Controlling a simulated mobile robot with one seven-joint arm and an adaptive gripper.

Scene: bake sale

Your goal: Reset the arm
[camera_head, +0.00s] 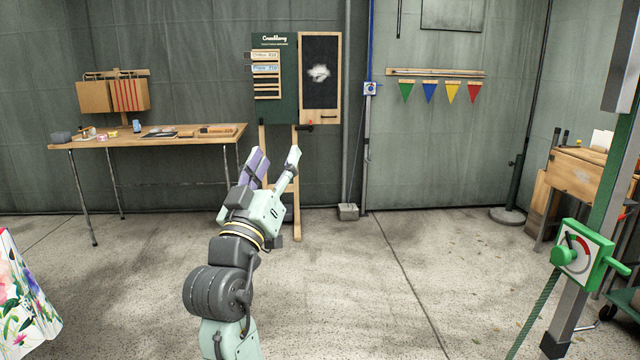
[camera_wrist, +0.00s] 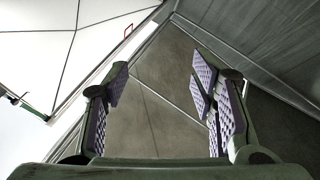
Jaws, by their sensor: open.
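My gripper (camera_head: 273,164) is raised in front of me in the head view, pointing up and away. Its two fingers are spread apart with nothing between them. In the wrist view the open fingers (camera_wrist: 158,92) with purple ridged pads frame the grey wall and the pale ceiling. My arm is extended forward from the lower middle of the head view and hides part of the easel's legs. The gripper is well apart from the wall and furniture as far as I can see.
A green sign board with a chalkboard (camera_head: 319,90) stands on an easel behind my gripper. A wooden table (camera_head: 150,141) with small items is at the left. A green-handled post (camera_head: 582,253) is at right, a wooden desk (camera_head: 580,172) behind it. The middle floor is clear.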

